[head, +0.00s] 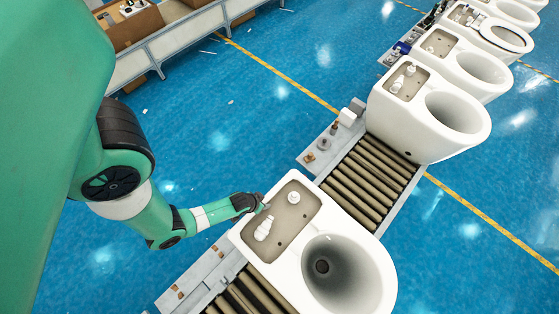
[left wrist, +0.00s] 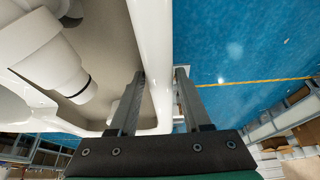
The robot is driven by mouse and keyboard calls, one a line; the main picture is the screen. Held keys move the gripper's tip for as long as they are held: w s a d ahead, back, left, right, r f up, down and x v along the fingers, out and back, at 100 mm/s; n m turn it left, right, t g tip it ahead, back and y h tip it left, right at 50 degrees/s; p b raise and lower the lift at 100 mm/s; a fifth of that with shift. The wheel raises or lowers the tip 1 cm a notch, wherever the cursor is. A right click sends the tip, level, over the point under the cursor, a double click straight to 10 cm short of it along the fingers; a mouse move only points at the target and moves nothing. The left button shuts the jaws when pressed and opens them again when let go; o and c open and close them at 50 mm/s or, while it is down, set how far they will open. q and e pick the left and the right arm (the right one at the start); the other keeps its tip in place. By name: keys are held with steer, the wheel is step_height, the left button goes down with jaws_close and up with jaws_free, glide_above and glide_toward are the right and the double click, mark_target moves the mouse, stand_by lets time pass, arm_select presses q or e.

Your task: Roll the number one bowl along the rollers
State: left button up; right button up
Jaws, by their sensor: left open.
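The nearest white toilet bowl (head: 314,237) sits on the rollers (head: 262,290) at the lower middle of the head view. Its open tank, with white fittings inside, faces left. I see no number on it. My left gripper (head: 265,207) is at the tank's left rim. In the left wrist view the open fingers (left wrist: 160,74) straddle the tank wall (left wrist: 150,30), one inside the tank and one outside. Whether they touch the wall I cannot tell. My right gripper is not in view.
A second bowl (head: 433,111) stands farther up the line, with bare rollers (head: 368,182) between it and the nearest one. Several more bowls follow at the top right. Grey side plates (head: 328,146) with small fittings edge the conveyor.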

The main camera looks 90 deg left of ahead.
arm_select(q)
steer(key=shift+o, duration=1.1)
steer(key=shift+d, duration=0.1)
steer(key=shift+s, duration=0.1)
steer(key=p+v, duration=0.3)
steer(key=v, duration=0.8)
steer(key=shift+r, duration=0.3)
